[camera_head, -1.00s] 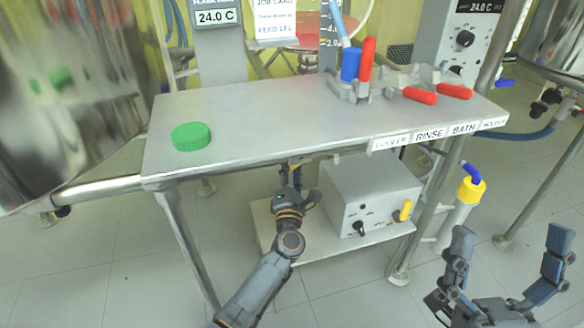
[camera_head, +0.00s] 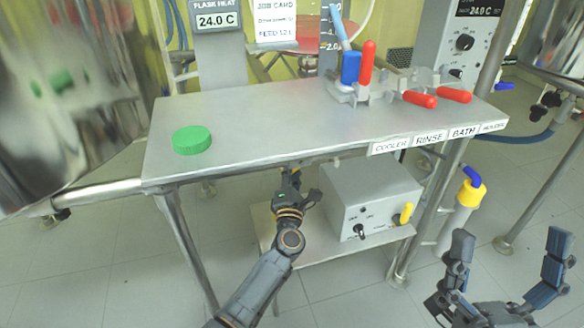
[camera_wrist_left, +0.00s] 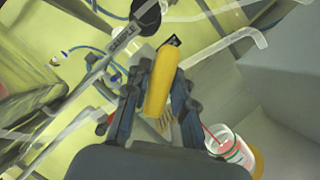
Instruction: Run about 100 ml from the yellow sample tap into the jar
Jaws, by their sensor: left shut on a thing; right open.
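My left gripper (camera_wrist_left: 157,105) is shut on the yellow handle (camera_wrist_left: 160,82) of the sample tap, beside a pipe with a SAMPLE label (camera_wrist_left: 123,38). The jar (camera_wrist_left: 232,150) is at the lower right of the left wrist view, a clear vessel with green marks. A thin red line runs at its left rim and red shows inside; the exact level is unclear. In the head view my left gripper (camera_head: 290,183) is below the bench's front edge, and the tap and jar are hidden. My right gripper (camera_head: 510,248) is open and empty at the lower right.
A green lid (camera_head: 192,140) lies on the metal bench (camera_head: 260,120). Red-handled and blue-handled valves (camera_head: 366,64) stand at its right rear. A grey control box (camera_head: 368,198) with a yellow switch sits on the lower shelf. A yellow-capped cylinder (camera_head: 470,193) stands right of it.

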